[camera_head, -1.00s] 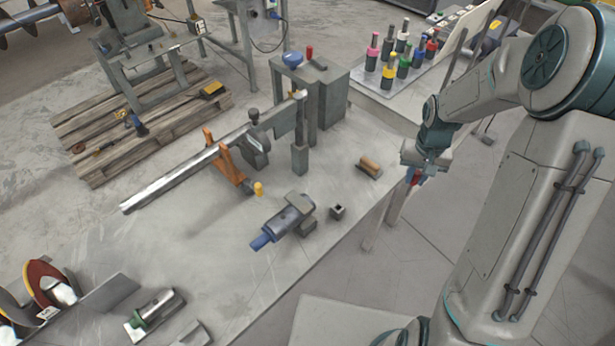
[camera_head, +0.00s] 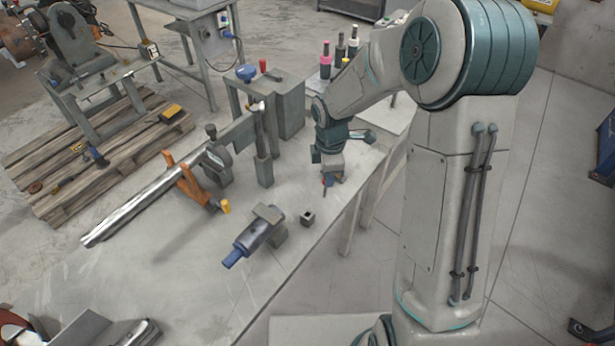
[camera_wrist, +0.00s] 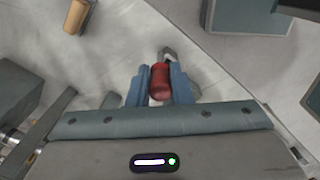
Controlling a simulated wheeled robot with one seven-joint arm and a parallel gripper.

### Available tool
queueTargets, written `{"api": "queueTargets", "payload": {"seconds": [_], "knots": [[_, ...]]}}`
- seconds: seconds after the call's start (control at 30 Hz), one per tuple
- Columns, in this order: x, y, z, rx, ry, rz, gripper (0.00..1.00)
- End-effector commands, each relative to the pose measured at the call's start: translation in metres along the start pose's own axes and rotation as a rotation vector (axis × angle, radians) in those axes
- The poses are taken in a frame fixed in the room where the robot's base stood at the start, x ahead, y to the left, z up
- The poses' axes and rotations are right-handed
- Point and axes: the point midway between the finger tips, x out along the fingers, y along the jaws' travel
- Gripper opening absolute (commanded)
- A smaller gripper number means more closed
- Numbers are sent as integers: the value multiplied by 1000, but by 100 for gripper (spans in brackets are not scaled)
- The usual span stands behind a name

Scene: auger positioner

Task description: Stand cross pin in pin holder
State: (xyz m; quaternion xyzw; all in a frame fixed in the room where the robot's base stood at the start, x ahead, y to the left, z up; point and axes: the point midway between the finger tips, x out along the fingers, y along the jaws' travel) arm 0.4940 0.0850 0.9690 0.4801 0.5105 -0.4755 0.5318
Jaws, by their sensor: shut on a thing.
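My gripper (camera_head: 326,180) points down over the workbench near its right edge. In the wrist view its blue fingers (camera_wrist: 160,85) are shut on a red cylindrical piece (camera_wrist: 160,82), which looks like the cross pin. A small grey piece shows just past its red end; I cannot tell whether it belongs to the pin. In the head view only a little of the held piece shows under the fingers. A small square block with a dark opening, which looks like the pin holder (camera_head: 307,218), stands on the bench, in front and slightly left of my gripper, apart from it.
A blue-tipped grey tool (camera_head: 256,236) lies left of the holder. A wooden-topped item (camera_wrist: 78,17) shows in the wrist view.

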Motion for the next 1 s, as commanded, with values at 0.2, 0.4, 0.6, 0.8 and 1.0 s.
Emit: {"api": "queueTargets", "payload": {"seconds": [0.2,0.4,0.6,0.8,1.0], "knots": [[-2,-2,-26,-489,-7,10,0],[-4,-5,-44,-860,-14,15,0],[-5,-7,-53,-1049,-19,16,0],[-5,-7,-54,-1083,-20,16,0],[-6,-7,-54,-1080,-20,16,0]]}}
